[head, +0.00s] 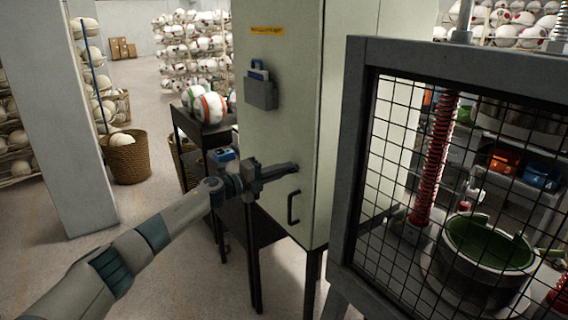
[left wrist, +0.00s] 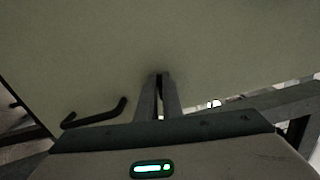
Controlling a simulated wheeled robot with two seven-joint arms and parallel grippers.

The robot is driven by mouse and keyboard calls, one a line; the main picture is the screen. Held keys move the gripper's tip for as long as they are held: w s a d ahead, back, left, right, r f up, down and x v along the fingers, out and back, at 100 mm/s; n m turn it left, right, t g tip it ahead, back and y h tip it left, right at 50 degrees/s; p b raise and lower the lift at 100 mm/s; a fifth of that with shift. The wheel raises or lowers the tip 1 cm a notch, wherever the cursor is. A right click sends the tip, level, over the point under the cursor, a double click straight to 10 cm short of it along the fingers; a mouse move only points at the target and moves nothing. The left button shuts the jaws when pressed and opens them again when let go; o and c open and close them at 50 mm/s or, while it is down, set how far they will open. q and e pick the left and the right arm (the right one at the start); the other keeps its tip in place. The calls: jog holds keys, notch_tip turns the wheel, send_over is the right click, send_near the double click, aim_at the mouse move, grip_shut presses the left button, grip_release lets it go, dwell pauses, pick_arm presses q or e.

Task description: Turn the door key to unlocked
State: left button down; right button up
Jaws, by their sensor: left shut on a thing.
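The pale green cabinet door (head: 280,130) stands in the middle of the head view, and its surface fills the upper left wrist view (left wrist: 90,60). My left gripper (head: 293,167) reaches it from the left, its fingertips at the door face just above the black handle (head: 293,208). In the left wrist view the fingers (left wrist: 159,80) are nearly together against the door, shut on the door key. The key itself is hidden by the fingertips, so its angle cannot be told. The handle (left wrist: 95,116) shows left of the fingers there. My right gripper is not in view.
A grey holder (head: 261,94) sits on the door above the gripper. A mesh-guarded press (head: 352,150) stands close on the right. A dark table with balls (head: 210,108) is behind my left arm. Open floor lies to the left.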

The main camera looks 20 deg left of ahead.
pick_arm(q)
jog(key=shift+n+p, duration=0.5)
jog(key=shift+n, duration=0.4)
jog(key=shift+f, duration=0.1)
jog(key=c, duration=1.9)
grip_release()
jog(key=shift+s+a, duration=0.1)
jog(key=shift+b+v, duration=3.3)
jog(key=shift+v, duration=5.3)
jog(key=shift+f, duration=0.1)
